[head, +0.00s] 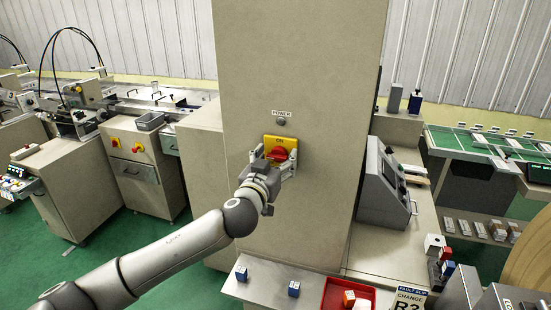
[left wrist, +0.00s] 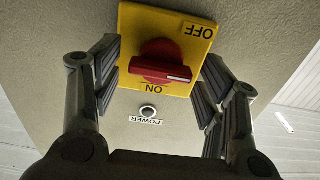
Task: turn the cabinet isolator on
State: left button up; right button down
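The isolator is a yellow plate (head: 291,143) with a red rotary knob (head: 277,152) on the front of the tall beige cabinet (head: 300,60). The head view shows ON at the plate's top. My left gripper (head: 273,168) is in front of the knob and hides part of it. The left wrist view is upside down: the red knob (left wrist: 160,64) lies nearly level, its white mark towards the right, with ON below and OFF at the upper right. My left gripper (left wrist: 160,78) is open, one finger on each side of the knob, with gaps visible. My right gripper is not in view.
A round POWER lamp (head: 281,122) sits above the plate. A control panel box (head: 383,185) stands right of the cabinet. A red tray (head: 345,293) and small blue-and-white blocks (head: 294,289) lie on the ledge below. Machines stand at the left.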

pick_arm(q)
jog(key=c, duration=0.8)
jog(key=shift+o, duration=0.2)
